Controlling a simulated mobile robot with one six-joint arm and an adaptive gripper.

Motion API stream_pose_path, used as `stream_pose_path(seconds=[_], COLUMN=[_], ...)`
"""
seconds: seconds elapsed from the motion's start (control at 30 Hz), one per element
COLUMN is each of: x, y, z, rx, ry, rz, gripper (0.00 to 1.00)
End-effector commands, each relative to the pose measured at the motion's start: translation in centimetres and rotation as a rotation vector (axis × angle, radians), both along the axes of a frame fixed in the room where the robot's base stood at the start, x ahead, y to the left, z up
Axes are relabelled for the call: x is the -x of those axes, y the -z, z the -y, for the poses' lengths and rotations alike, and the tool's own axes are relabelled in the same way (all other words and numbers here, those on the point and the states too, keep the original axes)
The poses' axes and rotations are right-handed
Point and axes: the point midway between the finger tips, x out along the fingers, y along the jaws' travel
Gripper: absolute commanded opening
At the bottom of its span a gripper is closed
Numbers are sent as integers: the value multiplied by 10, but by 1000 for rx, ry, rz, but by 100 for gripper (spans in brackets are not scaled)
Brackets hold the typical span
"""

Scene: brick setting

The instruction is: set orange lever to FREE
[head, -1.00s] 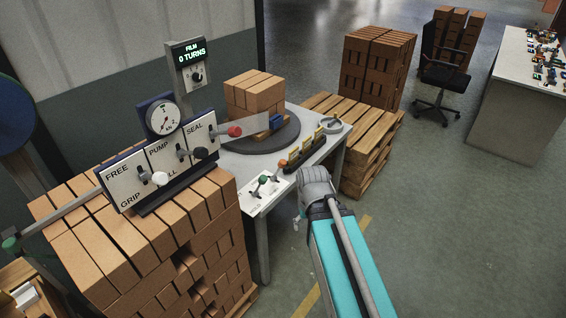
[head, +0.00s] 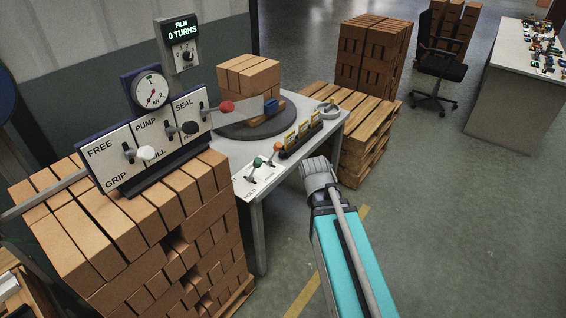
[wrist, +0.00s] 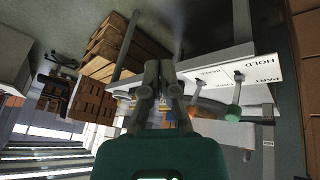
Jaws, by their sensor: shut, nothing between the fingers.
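The orange lever (head: 277,147) stands on a small white lever plate (head: 262,178) at the near corner of the grey table, with a green lever (head: 257,162) beside it. In the wrist view, the orange knob (wrist: 205,117) and green knob (wrist: 236,112) hang right of my fingers; the plate shows HOLD and PART lettering. I cannot read clearly which setting the orange lever points to. My gripper (head: 315,163) is shut and empty, right of the levers and beyond the table's edge, apart from them. Its closed fingers (wrist: 159,68) also show in the wrist view.
A turntable (head: 250,122) with stacked bricks and a small row of yellow-marked holders (head: 301,138) are on the table. A FREE/GRIP, PUMP and SEAL panel (head: 145,140) stands on bricks at left. The floor at right is open.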

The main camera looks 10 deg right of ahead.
Motion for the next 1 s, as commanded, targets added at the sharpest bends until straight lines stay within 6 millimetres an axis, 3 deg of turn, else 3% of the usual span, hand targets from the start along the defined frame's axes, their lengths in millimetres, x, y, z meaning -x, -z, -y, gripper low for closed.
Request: stream_pose_path(seconds=[0.03, 0.3, 1.0], x=[-9, -50, -131], y=[12, 26, 40], z=[5, 28, 61], rx=[20, 132, 447], ry=[-8, -62, -268], rz=[36, 230, 697], gripper=[0, 0, 0])
